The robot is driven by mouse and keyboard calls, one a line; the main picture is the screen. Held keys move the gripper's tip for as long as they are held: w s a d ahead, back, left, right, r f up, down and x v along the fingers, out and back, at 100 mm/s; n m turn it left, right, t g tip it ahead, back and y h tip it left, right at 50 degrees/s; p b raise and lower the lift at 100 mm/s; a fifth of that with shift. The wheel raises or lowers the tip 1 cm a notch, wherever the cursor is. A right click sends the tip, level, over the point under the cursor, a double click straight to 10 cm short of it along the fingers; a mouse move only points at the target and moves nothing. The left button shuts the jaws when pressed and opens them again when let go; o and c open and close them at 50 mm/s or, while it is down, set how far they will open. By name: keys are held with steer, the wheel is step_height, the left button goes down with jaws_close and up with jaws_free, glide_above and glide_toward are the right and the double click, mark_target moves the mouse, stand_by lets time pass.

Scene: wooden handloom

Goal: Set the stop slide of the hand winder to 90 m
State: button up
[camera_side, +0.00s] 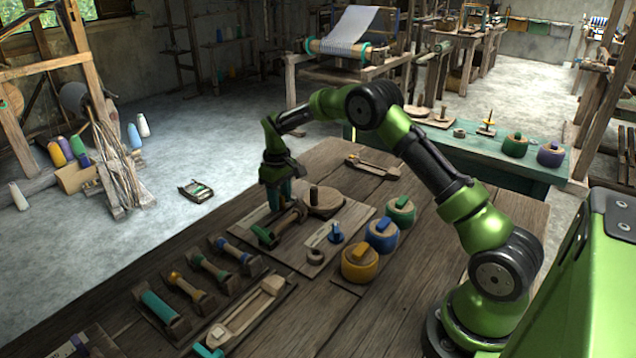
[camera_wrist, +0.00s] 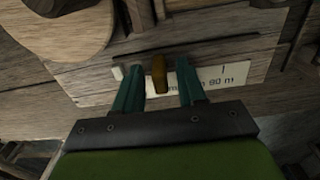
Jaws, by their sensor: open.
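The hand winder's board (camera_side: 255,218) lies on the bench under my gripper (camera_side: 277,203). In the wrist view, my gripper (camera_wrist: 159,68) is open, with its two teal fingers on either side of an amber-brown stop slide (camera_wrist: 160,73). A pale scale strip (camera_wrist: 240,74) runs beside the slide, and "90 m" with a short dark mark shows to the right of the right finger. The slide stands left of that mark. The fingers hide part of the strip's lettering. The slide is not clear in the side view.
A blue knob (camera_side: 336,233) is on the board's near right. Yellow (camera_side: 360,265), blue (camera_side: 381,236) and green (camera_side: 400,211) round pots line the right. Racked bobbins (camera_side: 208,270) and a wooden shuttle (camera_side: 240,312) lie in front.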

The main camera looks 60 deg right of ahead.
mark_target(257, 215)
steer(key=shift+f, duration=0.35)
steer(key=shift+c, duration=0.4)
jaws_close()
steer(key=a, duration=0.8)
steer(key=shift+a, duration=0.35)
